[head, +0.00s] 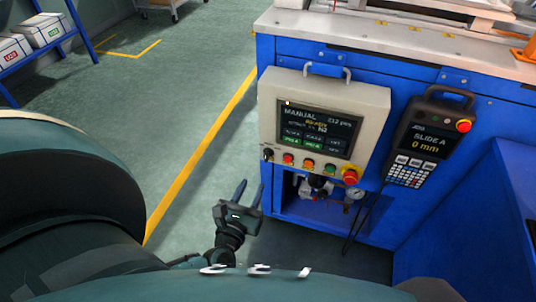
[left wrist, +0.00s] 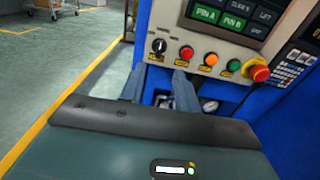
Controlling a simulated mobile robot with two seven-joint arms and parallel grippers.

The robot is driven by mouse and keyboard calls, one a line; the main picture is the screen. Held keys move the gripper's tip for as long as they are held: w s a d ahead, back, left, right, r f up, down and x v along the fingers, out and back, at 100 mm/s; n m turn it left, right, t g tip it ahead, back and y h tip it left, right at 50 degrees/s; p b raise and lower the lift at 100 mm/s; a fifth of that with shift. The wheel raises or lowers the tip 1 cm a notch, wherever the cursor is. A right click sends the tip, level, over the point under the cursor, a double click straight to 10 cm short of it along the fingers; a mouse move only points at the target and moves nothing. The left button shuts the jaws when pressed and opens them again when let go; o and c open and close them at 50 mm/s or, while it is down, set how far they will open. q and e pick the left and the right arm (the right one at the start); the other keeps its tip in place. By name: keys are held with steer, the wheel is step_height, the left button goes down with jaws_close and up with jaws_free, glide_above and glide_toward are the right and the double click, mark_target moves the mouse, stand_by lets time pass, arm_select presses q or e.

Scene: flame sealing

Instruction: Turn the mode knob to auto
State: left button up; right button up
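The mode knob (head: 268,155) is a small black rotary knob at the left end of the button row on the beige control panel (head: 267,115). It also shows in the left wrist view (left wrist: 158,46), with a light pointer mark. The panel screen (head: 315,125) reads MANUAL. My left gripper (head: 251,186) is open and empty, below and slightly left of the knob, apart from it. In the left wrist view its two fingers (left wrist: 159,74) point up toward the panel, with the knob just beyond their tips. My right gripper is not in view.
Red, orange and green buttons (head: 308,164) and a red emergency stop (head: 350,176) sit right of the knob. A black pendant (head: 423,140) hangs on the blue machine farther right. A gauge (head: 349,196) is in the recess below.

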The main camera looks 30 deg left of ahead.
mark_target(266, 157)
arm_select(q)
steer(key=x, duration=1.1)
steer(key=shift+w, duration=0.15)
steer(key=shift+r, duration=0.1)
steer(key=shift+c, duration=0.2)
jaws_close()
